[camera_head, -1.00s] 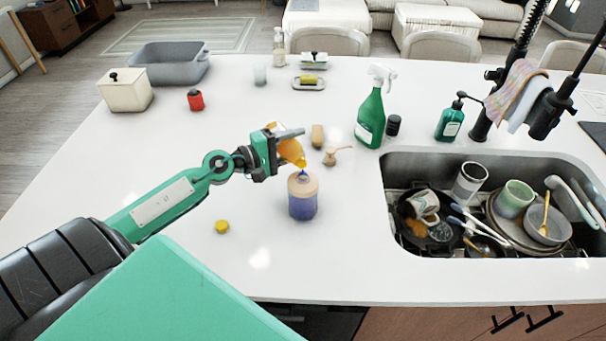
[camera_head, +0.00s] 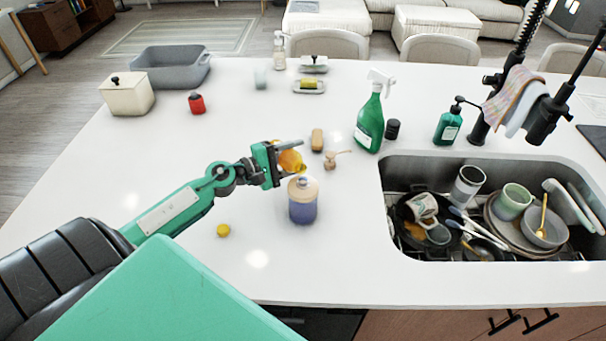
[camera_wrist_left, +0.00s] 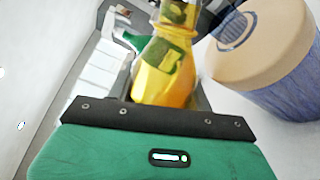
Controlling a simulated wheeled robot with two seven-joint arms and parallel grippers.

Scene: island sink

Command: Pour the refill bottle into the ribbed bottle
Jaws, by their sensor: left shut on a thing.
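The refill bottle (camera_head: 291,162), yellow-orange, is held tilted in my left gripper (camera_head: 283,148), which is shut on it. Its lower end is just above and left of the ribbed bottle's top. The ribbed bottle (camera_head: 303,209) stands upright on the counter, blue-purple below with a beige top. In the left wrist view the refill bottle (camera_wrist_left: 164,75) shows a green label patch, and the ribbed bottle (camera_wrist_left: 292,95) is at right, with a dark blue round patch on its top. I cannot tell whether liquid flows. My right gripper is out of view.
A yellow cap (camera_head: 223,230) lies left of the ribbed bottle. A brown block (camera_head: 317,140) and a small wooden item (camera_head: 332,158) lie behind it. A green spray bottle (camera_head: 370,124) stands farther back. The sink (camera_head: 388,210) holds dishes at right. The counter's front is clear.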

